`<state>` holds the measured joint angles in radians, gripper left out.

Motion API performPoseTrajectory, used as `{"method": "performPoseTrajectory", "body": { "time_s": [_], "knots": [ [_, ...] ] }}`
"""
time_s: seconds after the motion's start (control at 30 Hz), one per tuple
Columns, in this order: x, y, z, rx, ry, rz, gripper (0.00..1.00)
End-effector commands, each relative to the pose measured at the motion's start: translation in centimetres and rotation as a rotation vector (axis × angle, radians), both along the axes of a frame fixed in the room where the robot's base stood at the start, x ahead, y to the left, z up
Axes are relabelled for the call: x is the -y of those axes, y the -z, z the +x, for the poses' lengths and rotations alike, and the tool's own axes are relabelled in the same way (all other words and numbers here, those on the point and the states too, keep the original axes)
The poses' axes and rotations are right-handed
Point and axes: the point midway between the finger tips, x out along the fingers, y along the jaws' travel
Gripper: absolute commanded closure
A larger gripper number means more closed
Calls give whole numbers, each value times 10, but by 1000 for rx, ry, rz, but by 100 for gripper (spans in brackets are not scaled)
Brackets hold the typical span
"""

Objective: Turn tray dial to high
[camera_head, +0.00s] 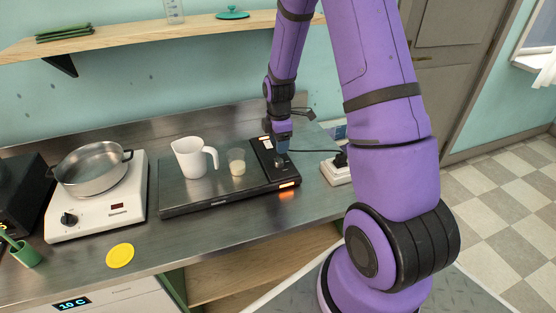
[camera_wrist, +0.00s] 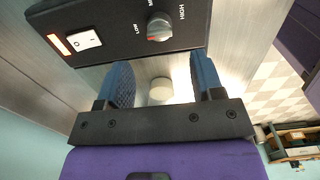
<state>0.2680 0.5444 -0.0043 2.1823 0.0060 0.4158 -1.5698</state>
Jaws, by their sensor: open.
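The black tray (camera_head: 205,203) lies on the steel counter, with a raised control panel at its right end. In the wrist view the panel (camera_wrist: 108,30) bears a grey dial (camera_wrist: 159,27) with LOW, MED and HIGH printed around it. Which mark the dial points at is hard to tell. My gripper (camera_head: 281,146) is over the panel, close to the dial, in the head view. In the wrist view my gripper (camera_wrist: 161,62) has its two blue fingers apart, with the dial just beyond their tips and nothing held between them.
A hotplate (camera_head: 99,205) with a steel pot (camera_head: 91,168) is at left. A yellow disc (camera_head: 120,255) lies near the front edge.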

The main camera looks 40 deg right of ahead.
Motion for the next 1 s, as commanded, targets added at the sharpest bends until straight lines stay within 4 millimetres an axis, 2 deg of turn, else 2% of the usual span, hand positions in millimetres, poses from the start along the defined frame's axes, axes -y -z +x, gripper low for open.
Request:
{"method": "performPoseTrajectory", "body": {
  "time_s": [0.2, 0.4, 0.6, 0.87, 0.9, 1.0],
  "knots": [
    [0, 39, -1, -3, 2, 0, 39],
    [0, 63, 0, -1, 1, 0, 39],
    [0, 74, 0, 1, 2, 0, 39],
    [0, 75, 0, 1, 2, 0, 39],
    [0, 75, 0, 1, 2, 0, 41],
    [0, 75, 0, 1, 2, 0, 64]
  ]
}}
